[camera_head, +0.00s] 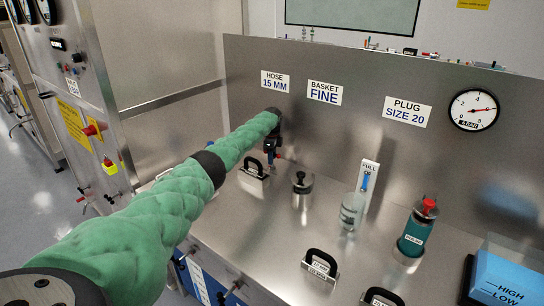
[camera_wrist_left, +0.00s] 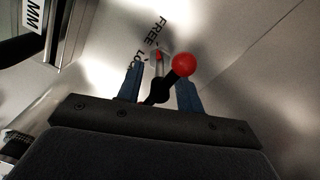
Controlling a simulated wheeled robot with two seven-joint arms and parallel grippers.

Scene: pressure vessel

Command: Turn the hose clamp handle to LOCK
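The hose clamp handle shows in the left wrist view as a black lever with a red ball (camera_wrist_left: 184,65). A small red mark (camera_wrist_left: 158,57) shows behind it, beside the printed words FREE (camera_wrist_left: 156,31) and LOCK (camera_wrist_left: 137,59); LOCK is partly hidden by a finger. My left gripper (camera_wrist_left: 160,92) has its two blue fingers apart, one on each side of the black lever, with gaps visible. The ball leans toward the right finger. In the head view my left gripper (camera_head: 271,153) is low at the back panel, below the HOSE 15 MM sign (camera_head: 275,82). My right gripper is not in view.
On the steel bench stand a handled block (camera_head: 254,180), a metal cylinder (camera_head: 302,188), a glass jar (camera_head: 351,212), a teal bottle with a red top (camera_head: 416,232) and a blue box (camera_head: 505,280). A gauge (camera_head: 474,109) is on the back panel.

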